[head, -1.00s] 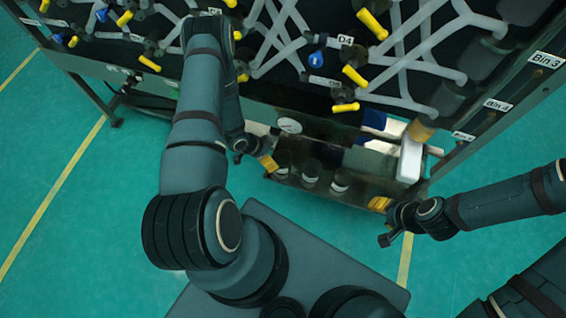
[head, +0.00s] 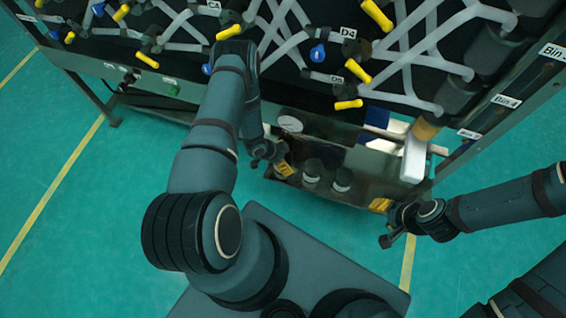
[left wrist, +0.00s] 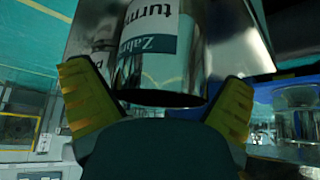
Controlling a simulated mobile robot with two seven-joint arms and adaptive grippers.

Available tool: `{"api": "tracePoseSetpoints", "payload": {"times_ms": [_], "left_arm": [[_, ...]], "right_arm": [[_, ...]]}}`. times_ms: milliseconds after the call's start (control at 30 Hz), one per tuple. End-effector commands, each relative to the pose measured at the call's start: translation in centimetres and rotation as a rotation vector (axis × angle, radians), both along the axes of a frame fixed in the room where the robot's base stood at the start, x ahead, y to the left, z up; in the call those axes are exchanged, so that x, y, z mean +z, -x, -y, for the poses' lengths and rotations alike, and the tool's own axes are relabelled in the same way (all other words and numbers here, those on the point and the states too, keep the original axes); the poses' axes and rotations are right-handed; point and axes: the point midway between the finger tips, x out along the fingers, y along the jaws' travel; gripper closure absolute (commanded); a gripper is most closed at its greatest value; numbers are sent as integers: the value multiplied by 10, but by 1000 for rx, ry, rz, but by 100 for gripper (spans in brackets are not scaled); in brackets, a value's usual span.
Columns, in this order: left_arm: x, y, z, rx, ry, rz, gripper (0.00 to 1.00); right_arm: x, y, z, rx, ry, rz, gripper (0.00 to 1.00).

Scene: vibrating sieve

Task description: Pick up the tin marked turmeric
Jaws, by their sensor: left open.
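A silvery tin (left wrist: 150,70) with a white and teal label fills the upper middle of the left wrist view. Its label reads "turm", with the rest cut off. My left gripper (left wrist: 157,88) is open, with one yellow finger on each side of the tin's near end. I cannot tell whether the fingers touch it. In the head view, my left gripper (head: 284,169) is at the left end of the row of tins and hides most of the leftmost one. My right gripper (head: 381,205) is low at the right, in front of the rack; its jaws are too small to read.
Two dark-lidded tins (head: 312,170) stand close to the right of my left gripper on the low shelf (head: 370,199). Tubes and yellow-handled valves (head: 377,15) hang above.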

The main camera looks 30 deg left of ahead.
Motion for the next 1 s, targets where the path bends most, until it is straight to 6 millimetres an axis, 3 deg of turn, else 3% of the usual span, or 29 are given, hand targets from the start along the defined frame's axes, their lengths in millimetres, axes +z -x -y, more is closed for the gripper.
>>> {"api": "tracePoseSetpoints", "payload": {"times_ms": [67, 200, 300, 767, 1000], "left_arm": [[0, 0, 0, 0, 0, 0, 0], [1, 0, 0, 0, 0, 0, 49], [0, 0, 0, 0, 0, 0, 64], [5, 0, 0, -1, 0, 0, 64], [34, 0, 0, 0, -1, 1, 64]], "right_arm": [[0, 0, 0, 0, 0, 0, 53], [0, 0, 0, 0, 0, 0, 53], [0, 0, 0, 0, 0, 0, 53], [2, 0, 0, 0, 0, -1, 53], [12, 2, 0, 1, -1, -5, 53]]}}
